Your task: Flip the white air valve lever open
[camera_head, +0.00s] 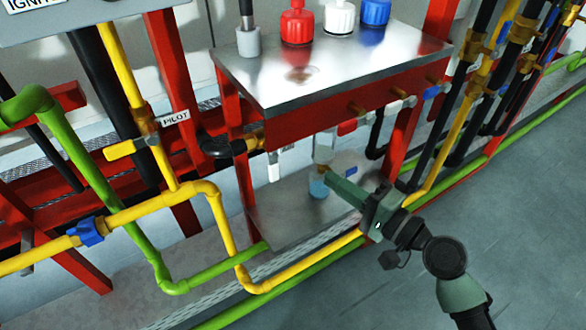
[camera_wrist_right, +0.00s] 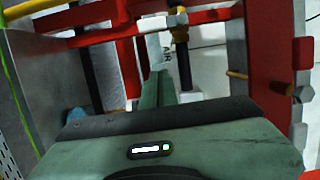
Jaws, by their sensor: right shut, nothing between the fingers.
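A white lever (camera_head: 273,166) hangs down below the red-fronted metal table in the head view, left of my right gripper. In the right wrist view a pale piece (camera_wrist_right: 154,46) stands just beyond the fingertips, with a label reading AIR (camera_wrist_right: 167,54) beside it. I cannot tell whether these are the same part. My right gripper (camera_head: 327,178) is green, shut and empty, under the table front and pointing up and left. Its fingers (camera_wrist_right: 158,82) also show in the wrist view. Contact with the pale piece cannot be told. My left gripper is not in view.
The metal table (camera_head: 340,70) carries red (camera_head: 297,25), white (camera_head: 339,18) and blue (camera_head: 375,11) bottles. A clear vessel (camera_head: 325,148) hangs near my fingertips, above a blue cup (camera_head: 318,188). Yellow pipes (camera_head: 225,235) and red posts crowd the left; the grey floor (camera_head: 500,215) at right is free.

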